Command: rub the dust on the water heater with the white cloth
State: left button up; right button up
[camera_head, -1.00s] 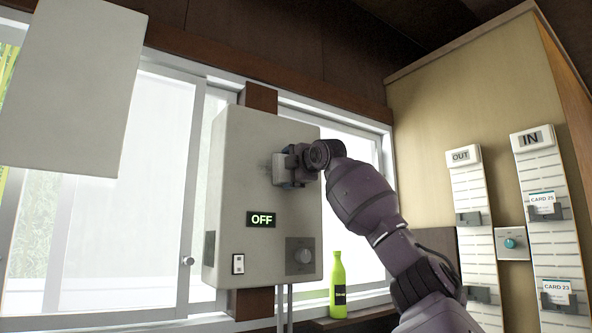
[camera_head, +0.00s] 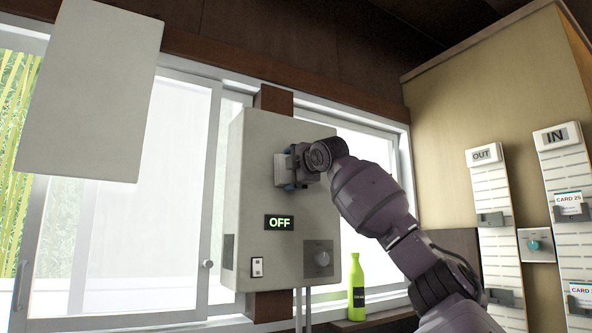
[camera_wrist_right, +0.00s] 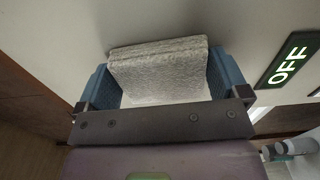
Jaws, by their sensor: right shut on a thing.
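The water heater (camera_head: 258,190) is a pale grey box on the wall with a lit OFF sign (camera_head: 280,222) and a dial. My right gripper (camera_head: 284,170) is at the upper middle of its front face. In the right wrist view the folded white cloth (camera_wrist_right: 160,68) sits between the two blue fingers of my right gripper (camera_wrist_right: 165,85), which is shut on it. The cloth is up against or very close to the heater's face; contact is hard to tell. No dust can be made out on the visible face. My left gripper is not in view.
A green bottle (camera_head: 356,285) stands on the sill right of the heater. Windows (camera_head: 170,200) lie behind it. Card racks (camera_head: 495,220) and a small switch panel (camera_head: 537,245) are on the right wall. A pale hanging panel (camera_head: 92,90) is at upper left.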

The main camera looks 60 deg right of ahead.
aim_at(282, 168)
jog(key=shift+w+a+p, duration=0.35)
jog(key=shift+w+a, duration=0.1)
jog(key=shift+a, duration=0.25)
jog(key=shift+w+a+p, duration=0.3)
jog(key=shift+w+a, duration=0.15)
jog(key=shift+a, duration=0.2)
jog(key=shift+s+a+f+b, duration=0.15)
jog(key=shift+s+a+b, duration=0.25)
jog(key=shift+s+b, duration=0.25)
jog(key=shift+b+v, duration=1.2)
jog(key=shift+v, duration=0.45)
jog(key=shift+s+a, duration=0.25)
jog(key=shift+s, duration=0.2)
jog(key=b+v, duration=0.2)
jog(key=v, duration=0.1)
